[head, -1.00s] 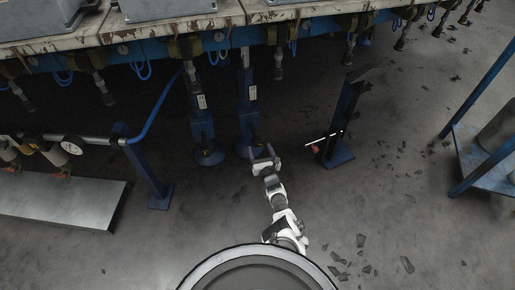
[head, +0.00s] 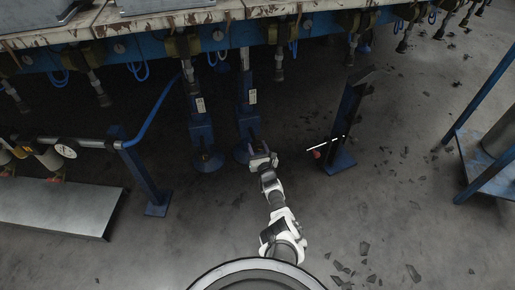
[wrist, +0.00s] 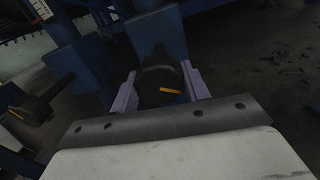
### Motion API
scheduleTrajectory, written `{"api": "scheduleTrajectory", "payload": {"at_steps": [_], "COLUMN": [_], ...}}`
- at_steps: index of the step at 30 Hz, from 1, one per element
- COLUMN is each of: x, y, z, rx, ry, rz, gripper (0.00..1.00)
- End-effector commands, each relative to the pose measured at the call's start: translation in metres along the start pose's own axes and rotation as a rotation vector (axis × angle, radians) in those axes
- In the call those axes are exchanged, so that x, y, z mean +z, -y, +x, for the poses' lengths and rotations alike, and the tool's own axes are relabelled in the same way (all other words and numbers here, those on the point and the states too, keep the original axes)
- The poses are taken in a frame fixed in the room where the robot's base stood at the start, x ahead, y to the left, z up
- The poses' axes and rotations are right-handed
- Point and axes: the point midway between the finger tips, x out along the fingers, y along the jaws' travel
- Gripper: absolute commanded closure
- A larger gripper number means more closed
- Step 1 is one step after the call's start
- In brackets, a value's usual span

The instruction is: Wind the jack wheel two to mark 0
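Two blue jack columns stand under the bench: a left jack (head: 201,130) and a right jack (head: 247,122), each with a pale label and round foot. My gripper (head: 263,158) is low in front of the right jack. In the wrist view its lilac fingers (wrist: 158,92) are spread, one on either side of a dark rounded wheel or knob (wrist: 158,76) with an orange mark. I cannot tell whether they touch it. A second dark knob with an orange mark (wrist: 36,108) shows at left. No scale or number 0 is readable, and which wheel is two is not shown.
A blue post (head: 345,125) with a red-tipped lever stands right of my gripper. At left are a blue pipe post (head: 146,172), a gauge (head: 66,148) and a grey platform (head: 60,205). The bench (head: 130,32) with hanging fittings is above. Dark debris lies on the floor.

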Motion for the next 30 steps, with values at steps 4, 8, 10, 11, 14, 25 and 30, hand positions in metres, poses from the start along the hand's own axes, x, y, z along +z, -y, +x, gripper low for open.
{"api": "scheduleTrajectory", "payload": {"at_steps": [4,8,10,11,14,25,30], "x": [-0.0002,-0.0003,-0.0003,-0.0004,-0.0003,-0.0001,0.0], "y": [-0.0001,0.0,0.0,0.0,0.0003,0.0001,0.0006], "z": [-0.0002,-0.0002,-0.0003,-0.0003,-0.0003,-0.0003,-0.0002], "rx": [0.0,0.0,0.0,0.0,0.0,0.002,0.001], "ry": [0.0,0.0,0.0,-0.001,-0.001,0.0,-0.001], "rz": [0.0,-0.009,-0.021,-0.029,-0.069,-0.357,-0.518], "gripper": [0.77,0.77,0.77,0.77,0.77,0.77,0.77]}}
